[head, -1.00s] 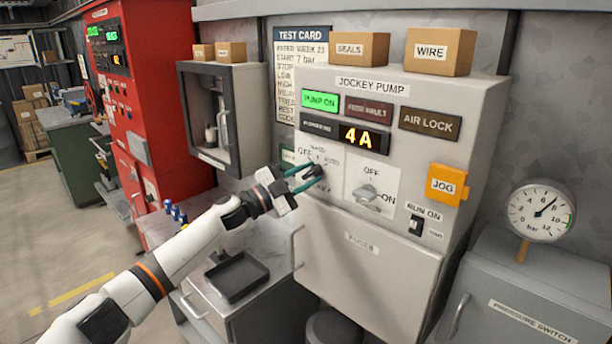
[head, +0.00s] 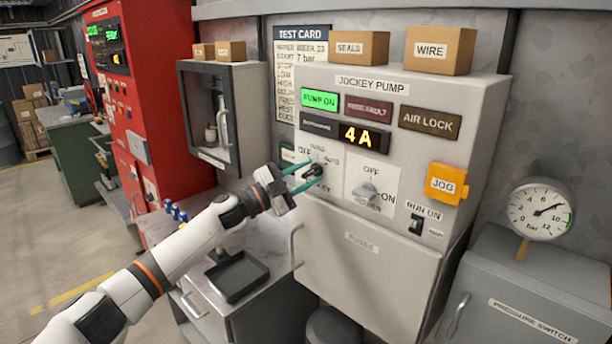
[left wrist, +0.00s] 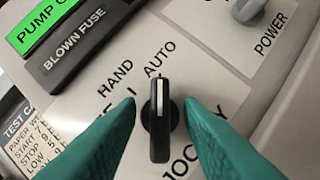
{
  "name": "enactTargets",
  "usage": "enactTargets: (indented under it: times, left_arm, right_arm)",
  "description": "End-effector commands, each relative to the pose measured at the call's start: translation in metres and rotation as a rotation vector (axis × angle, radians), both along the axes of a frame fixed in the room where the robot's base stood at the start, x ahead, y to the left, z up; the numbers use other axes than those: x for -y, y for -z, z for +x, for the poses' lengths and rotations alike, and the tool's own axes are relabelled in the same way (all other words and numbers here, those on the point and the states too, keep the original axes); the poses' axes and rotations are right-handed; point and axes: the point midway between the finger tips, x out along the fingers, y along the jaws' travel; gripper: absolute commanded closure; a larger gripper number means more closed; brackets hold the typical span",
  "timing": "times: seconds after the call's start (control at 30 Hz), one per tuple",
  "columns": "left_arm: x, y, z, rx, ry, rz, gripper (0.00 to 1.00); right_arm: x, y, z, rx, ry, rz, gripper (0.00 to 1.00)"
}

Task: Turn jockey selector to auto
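The jockey selector is a black knob with a white pointer line on the grey jockey pump panel (head: 400,88). It shows in the head view (head: 316,170) and close up in the left wrist view (left wrist: 160,120). Its pointer is in line with the AUTO label (left wrist: 160,58), to the right of HAND (left wrist: 115,78). My left gripper (head: 306,177) is at the knob, with one teal finger on each side. In the left wrist view (left wrist: 162,115) gaps show between the knob and both fingers, so it is open around it. My right gripper is out of view.
The power switch (head: 368,192) sits right of the selector, with the orange JOG box (head: 446,184) farther right. The PUMP ON lamp (head: 320,100) is lit green and the display (head: 364,137) reads 4A. An open grey cabinet (head: 222,115) stands to the left.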

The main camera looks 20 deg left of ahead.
Motion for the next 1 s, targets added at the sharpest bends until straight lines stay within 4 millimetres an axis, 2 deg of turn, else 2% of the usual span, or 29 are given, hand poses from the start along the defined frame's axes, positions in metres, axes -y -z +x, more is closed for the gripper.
enactTargets:
  times: [0.33,0.53,0.7,1.0]
  left_arm:
    - [-0.047,0.022,-0.044,-0.003,-0.003,0.003,0.66]
    - [-0.071,0.029,-0.067,-0.001,-0.002,0.002,0.66]
    - [-0.080,0.030,-0.077,-0.001,-0.001,0.000,0.66]
    - [-0.082,0.029,-0.078,-0.001,-0.001,0.000,0.66]
  right_arm:
    - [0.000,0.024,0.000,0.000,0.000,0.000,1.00]
    - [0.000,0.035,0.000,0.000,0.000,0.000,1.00]
    - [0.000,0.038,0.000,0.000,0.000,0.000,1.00]
    - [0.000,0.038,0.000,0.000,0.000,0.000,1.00]
